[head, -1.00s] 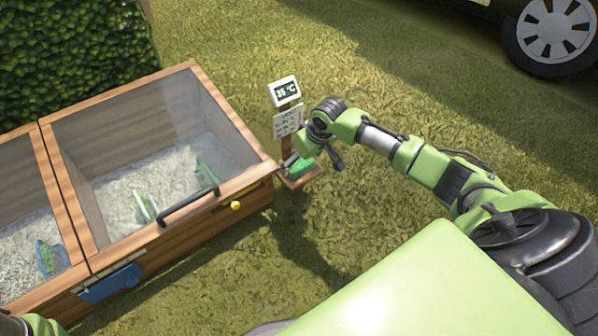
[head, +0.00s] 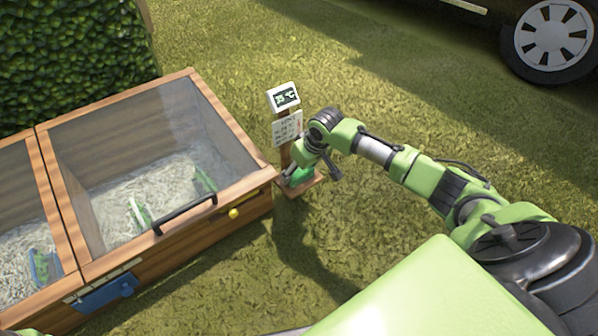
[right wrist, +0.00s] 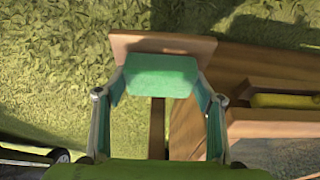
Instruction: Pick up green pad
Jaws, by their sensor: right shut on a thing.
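The green pad (head: 300,177) is at the foot of the sign post in the head view, partly hidden by my right gripper (head: 308,172). In the right wrist view the green pad (right wrist: 162,75) lies between the two fingers of my right gripper (right wrist: 161,88), which are shut on it. The pad is over the small wooden base (right wrist: 150,44); I cannot tell whether it still touches it. My left gripper does not show; only a bit of green arm is at the lower left of the head view.
The sign post carries a temperature display (head: 284,97) and a paper sheet (head: 287,129). A wooden cold frame (head: 245,205) with a glass lid, black handle (head: 186,214) and yellow knob (head: 234,213) stands close at left. Grass is open to the right; a vehicle wheel (head: 553,38) is at top right.

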